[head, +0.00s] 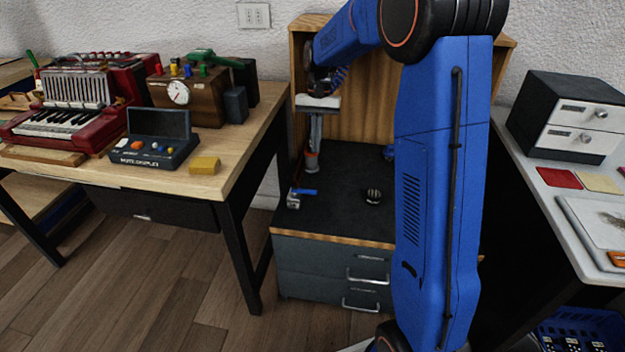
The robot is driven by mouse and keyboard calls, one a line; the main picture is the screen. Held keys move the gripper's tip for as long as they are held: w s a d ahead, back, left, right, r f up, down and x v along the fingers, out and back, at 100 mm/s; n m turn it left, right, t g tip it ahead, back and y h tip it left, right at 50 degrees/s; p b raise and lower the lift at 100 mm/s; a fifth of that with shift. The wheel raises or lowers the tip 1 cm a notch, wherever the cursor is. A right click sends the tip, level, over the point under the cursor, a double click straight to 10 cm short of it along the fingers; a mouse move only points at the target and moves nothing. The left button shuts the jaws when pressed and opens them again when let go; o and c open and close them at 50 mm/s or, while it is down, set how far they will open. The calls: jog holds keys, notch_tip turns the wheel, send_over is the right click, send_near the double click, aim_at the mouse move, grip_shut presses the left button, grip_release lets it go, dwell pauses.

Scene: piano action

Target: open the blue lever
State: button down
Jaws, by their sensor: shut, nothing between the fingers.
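A small valve with a blue lever (303,191) and a silvery body (293,201) sits on the dark top of the low cabinet, near its left front edge. The lever lies roughly level, pointing right from the body. My gripper (314,137) points down above the cabinet's left side, behind and above the blue lever and apart from it. It is shut and empty. A grey upright piece with a reddish ring (312,157) shows just below the fingers; whether they touch cannot be told. Another blue part (388,153) is partly hidden behind my arm.
A dark round knob-like object (373,196) sits on the cabinet top (335,215), right of the lever. A wooden back panel (365,120) rises behind. The wooden table (235,150) at left holds an accordion and devices. A white table (560,210) stands at right.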

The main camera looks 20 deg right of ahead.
aim_at(304, 191)
jog(key=x, duration=0.9)
jog(key=shift+s+f, duration=0.1)
jog(key=shift+f, duration=0.2)
jog(key=s+a, duration=0.1)
jog(key=s, duration=0.2)
jog(key=shift+a+f, duration=0.2)
jog(key=shift+a, duration=0.2)
jog(key=shift+s+a, duration=0.15)
jog(key=shift+s, duration=0.1)
